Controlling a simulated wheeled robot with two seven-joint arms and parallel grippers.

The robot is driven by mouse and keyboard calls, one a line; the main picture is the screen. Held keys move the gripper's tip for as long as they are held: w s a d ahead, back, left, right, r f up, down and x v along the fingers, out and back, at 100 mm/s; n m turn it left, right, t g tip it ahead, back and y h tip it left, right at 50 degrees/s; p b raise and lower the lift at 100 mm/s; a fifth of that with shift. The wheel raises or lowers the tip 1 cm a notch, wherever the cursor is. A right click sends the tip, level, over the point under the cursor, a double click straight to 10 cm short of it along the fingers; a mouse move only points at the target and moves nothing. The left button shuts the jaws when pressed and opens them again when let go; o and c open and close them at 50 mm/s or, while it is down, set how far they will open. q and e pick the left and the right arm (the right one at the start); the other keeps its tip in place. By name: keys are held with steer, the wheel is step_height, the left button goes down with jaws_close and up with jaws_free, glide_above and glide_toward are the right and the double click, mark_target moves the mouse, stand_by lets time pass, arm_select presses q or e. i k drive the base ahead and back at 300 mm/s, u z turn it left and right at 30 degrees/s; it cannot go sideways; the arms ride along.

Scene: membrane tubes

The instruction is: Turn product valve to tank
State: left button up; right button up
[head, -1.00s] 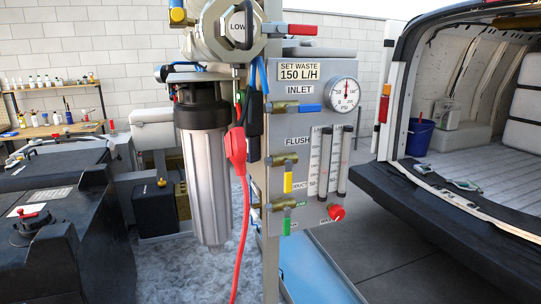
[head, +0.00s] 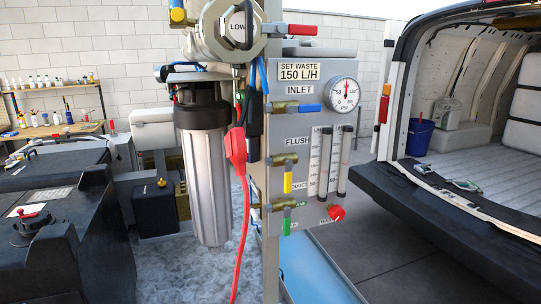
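A grey control panel (head: 345,203) stands in the middle of the head view. The product valve (head: 287,205) is the lowest brass valve on its left side, with a green handle (head: 287,226) pointing down. The product label (head: 298,180) above it is partly covered by the yellow handle (head: 288,183) of the flush valve, which also points down. The inlet valve's blue handle (head: 310,108) lies level, pointing right. A tank label is not readable. Neither gripper is in the head view.
Two flow meters, a gauge (head: 344,94) and a red knob (head: 336,212) are on the panel. A dark tank (head: 75,235) stands left, an open van (head: 470,160) right.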

mark_target(287, 211)
steer(key=k, duration=1.25)
steer(key=u, duration=0.1)
steer(key=i, duration=0.85)
steer(key=u, duration=0.05)
